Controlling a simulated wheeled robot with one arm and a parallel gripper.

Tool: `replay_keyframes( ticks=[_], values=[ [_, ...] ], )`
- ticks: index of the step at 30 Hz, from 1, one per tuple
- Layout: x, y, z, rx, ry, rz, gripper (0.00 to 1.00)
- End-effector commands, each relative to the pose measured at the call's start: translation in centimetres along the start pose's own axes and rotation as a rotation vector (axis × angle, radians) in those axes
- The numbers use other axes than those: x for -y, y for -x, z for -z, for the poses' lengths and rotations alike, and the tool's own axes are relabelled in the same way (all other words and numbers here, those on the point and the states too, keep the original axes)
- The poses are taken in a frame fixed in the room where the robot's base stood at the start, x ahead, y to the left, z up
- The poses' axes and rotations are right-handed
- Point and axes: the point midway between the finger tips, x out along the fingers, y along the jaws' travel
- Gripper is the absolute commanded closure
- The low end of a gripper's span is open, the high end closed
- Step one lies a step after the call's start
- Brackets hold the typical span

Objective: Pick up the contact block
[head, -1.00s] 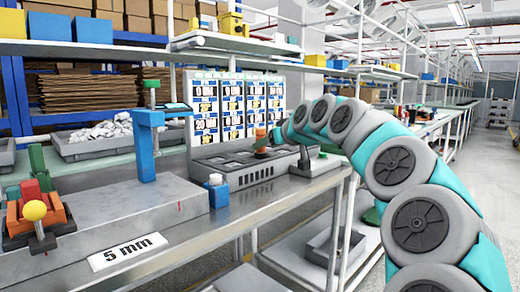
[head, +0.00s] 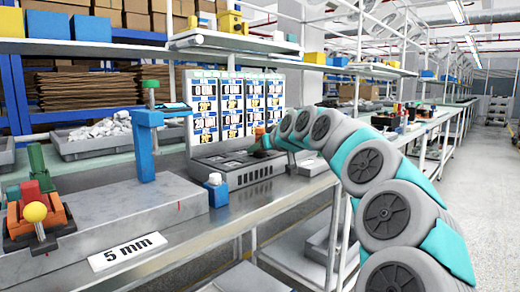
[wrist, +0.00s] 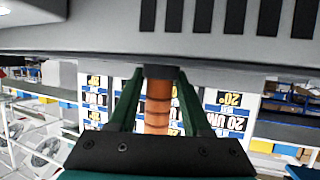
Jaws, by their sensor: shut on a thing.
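The contact block appears to be the ribbed copper-coloured cylinder (wrist: 158,108) with a dark cap in the wrist view. My gripper (wrist: 161,75) has its green fingers on either side of the cap and is shut on it. In the head view, the orange end of the block (head: 260,131) shows beside the end of my arm. My gripper there (head: 264,142) is small and partly hidden, over the right side of the grey test unit (head: 215,172). I cannot tell whether the block touches the unit.
A panel of printed cards (head: 230,105) rises behind the unit.

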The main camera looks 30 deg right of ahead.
Motion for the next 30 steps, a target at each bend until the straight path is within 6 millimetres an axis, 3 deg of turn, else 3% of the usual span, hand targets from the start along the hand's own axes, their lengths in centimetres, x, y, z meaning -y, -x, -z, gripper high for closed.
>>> replay_keyframes(
  ticks=[7,30],
  values=[
    [-0.01,0.02,0.02,0.0,0.0,0.0,1.0],
    [-0.09,0.21,0.53,-0.004,0.0,-0.002,1.0]
  ],
)
